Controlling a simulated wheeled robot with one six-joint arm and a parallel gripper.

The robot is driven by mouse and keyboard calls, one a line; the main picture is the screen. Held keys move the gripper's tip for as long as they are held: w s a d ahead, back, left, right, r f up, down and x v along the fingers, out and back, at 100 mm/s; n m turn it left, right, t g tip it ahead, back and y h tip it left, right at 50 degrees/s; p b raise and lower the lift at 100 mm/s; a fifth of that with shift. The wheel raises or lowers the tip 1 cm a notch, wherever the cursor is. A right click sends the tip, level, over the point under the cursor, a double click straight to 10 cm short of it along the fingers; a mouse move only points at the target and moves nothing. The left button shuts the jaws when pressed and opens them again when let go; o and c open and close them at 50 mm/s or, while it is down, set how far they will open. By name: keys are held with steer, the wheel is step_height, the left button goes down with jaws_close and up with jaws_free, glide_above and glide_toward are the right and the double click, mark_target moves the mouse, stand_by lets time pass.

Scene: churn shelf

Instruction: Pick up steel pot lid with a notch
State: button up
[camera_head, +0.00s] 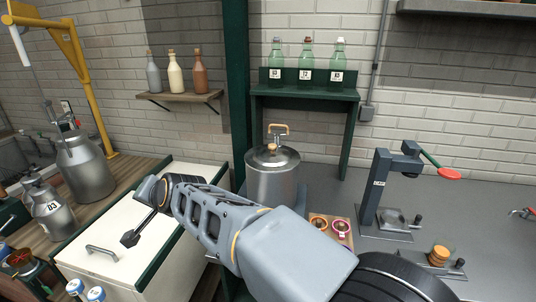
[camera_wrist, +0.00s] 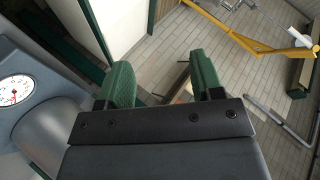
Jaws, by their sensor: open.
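The steel pot lid (camera_head: 273,157) lies on top of a tall steel pot (camera_head: 271,185), right of the green post in the head view. It has a wooden knob, and a tan-handled tool stands up behind the knob. The notch cannot be made out clearly. My arm crosses in front of the pot's lower part. My gripper (camera_wrist: 160,85) shows two green finger pads spread apart with nothing between them in the wrist view. It is left of the pot, above the white cabinet, and well apart from the lid. The lid is not recognisable in the wrist view.
A grey stand with a red-tipped lever (camera_head: 383,185) is on the counter right of the pot. A green shelf (camera_head: 305,93) with bottles rises behind it. Milk cans (camera_head: 85,170) and a yellow crane (camera_head: 85,75) are at left. A dial gauge (camera_wrist: 15,89) is at the wrist view's left.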

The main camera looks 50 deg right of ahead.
mark_target(272, 145)
steer(key=w+d+r+m+t+h, duration=0.2)
steer(key=w+d+r+m+h, duration=0.35)
steer(key=d+m, duration=0.35)
steer(key=w+d+r+m+t+h, duration=0.1)
steer(key=w+d+r+m+h, duration=0.5)
steer(key=m, duration=0.6)
steer(key=s+d+f+m+g+h+p, duration=0.1)
steer(key=s+d+f+m+g, duration=0.2)
steer(key=d+m+g, duration=0.3)
steer(key=s+d+f+m+g+h, duration=0.1)
steer(key=s+d+f+m+g, duration=0.2)
steer(key=d+m+g, duration=0.3)
steer(key=s+d+f+m+g+h+p, duration=0.1)
steer(key=s+d+f+m+g, duration=0.2)
steer(key=m, duration=1)
steer(key=shift+s+d+f+m+g+p, duration=0.1)
steer(key=shift+s+d+g, duration=0.15)
steer(key=shift+d+g, duration=0.45)
steer(key=shift+s+d+m+g+p, duration=0.1)
steer(key=shift+s+d+g, duration=0.15)
steer(key=shift+d, duration=0.9)
steer(key=shift+s+d+f+m+g+p, duration=0.1)
steer(key=shift+s+d+g, duration=0.1)
steer(key=shift+d+g, duration=0.55)
steer(key=shift+t, duration=0.3)
steer(key=shift+p+x, duration=1)
steer(key=shift+x, duration=2.25)
steer(key=shift+s, duration=0.1)
steer(key=shift+c, duration=0.3)
jaws_close()
